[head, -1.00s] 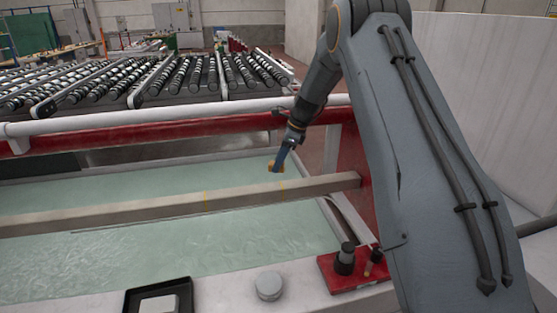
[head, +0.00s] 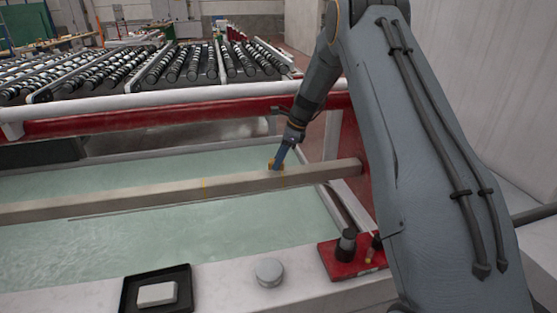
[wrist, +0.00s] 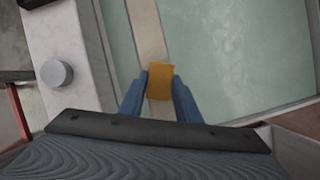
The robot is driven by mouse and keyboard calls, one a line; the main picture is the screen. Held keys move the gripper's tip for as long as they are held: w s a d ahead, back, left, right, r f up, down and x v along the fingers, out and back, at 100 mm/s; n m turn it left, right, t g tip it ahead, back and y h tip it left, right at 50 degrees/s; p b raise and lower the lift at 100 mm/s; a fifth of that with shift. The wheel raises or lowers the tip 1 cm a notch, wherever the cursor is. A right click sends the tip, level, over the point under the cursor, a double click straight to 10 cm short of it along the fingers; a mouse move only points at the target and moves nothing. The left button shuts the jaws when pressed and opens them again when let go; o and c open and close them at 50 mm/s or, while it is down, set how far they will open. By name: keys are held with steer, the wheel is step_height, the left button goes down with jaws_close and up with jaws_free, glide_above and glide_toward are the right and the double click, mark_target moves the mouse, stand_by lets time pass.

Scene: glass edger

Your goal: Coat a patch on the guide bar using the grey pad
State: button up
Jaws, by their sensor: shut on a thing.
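My gripper (head: 277,165) has blue fingers and is shut on an orange-yellow pad (wrist: 160,82), not a grey one. The held pad is at the bar's right part, and the bar (wrist: 146,30) passes beneath it in the wrist view. I cannot tell whether pad and bar touch. A light grey pad (head: 157,294) lies in a black tray (head: 128,298) on the near ledge.
A round grey knob (head: 269,271) stands on the near ledge, and it also shows in the wrist view (wrist: 56,73). A red plate with a black knob (head: 346,245) is to its right. A red rail (head: 120,122) and roller conveyor (head: 90,80) lie behind the basin.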

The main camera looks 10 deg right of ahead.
mark_target(270, 162)
steer(key=shift+f+b, duration=0.4)
steer(key=shift+f, duration=0.55)
stand_by(0.4)
steer(key=shift+a+r+p, duration=0.1)
steer(key=shift+a+p, duration=0.25)
steer(key=shift+a, duration=1.35)
steer(key=shift+a+f+p, duration=0.2)
steer(key=shift+a+p, duration=0.1)
steer(key=shift+a, duration=3.4)
steer(key=shift+a+r, duration=0.15)
steer(key=shift+a, duration=6.75)
steer(key=shift+d, duration=0.15)
steer(key=shift+d+p, duration=0.65)
steer(key=shift+d, duration=4.6)
